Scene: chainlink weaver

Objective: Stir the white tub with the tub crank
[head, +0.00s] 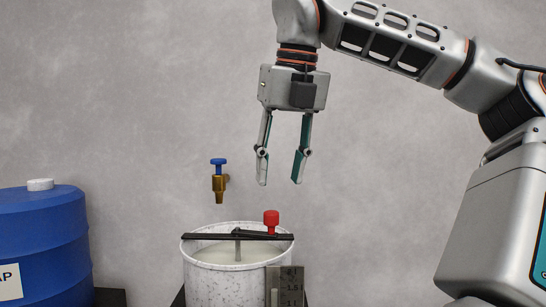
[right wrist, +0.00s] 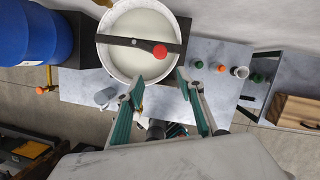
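The white tub (head: 215,282) stands at the lower middle of the head view, with pale liquid inside; it also shows at the top of the right wrist view (right wrist: 110,65). The tub crank is a dark bar (head: 210,236) across the tub's rim with a red knob (head: 271,218) standing on its right part; the knob also shows in the right wrist view (right wrist: 159,50). My right gripper (head: 280,184) points down above the tub, fingers apart and empty, clear of the knob. My left gripper is in neither view.
A brass tap with a blue handle (head: 219,182) is on the wall behind the tub. A blue barrel (head: 45,235) stands at the left. A grey gauge plate (head: 289,285) is at the tub's front. In the right wrist view, a grey table (right wrist: 222,55) holds several small items.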

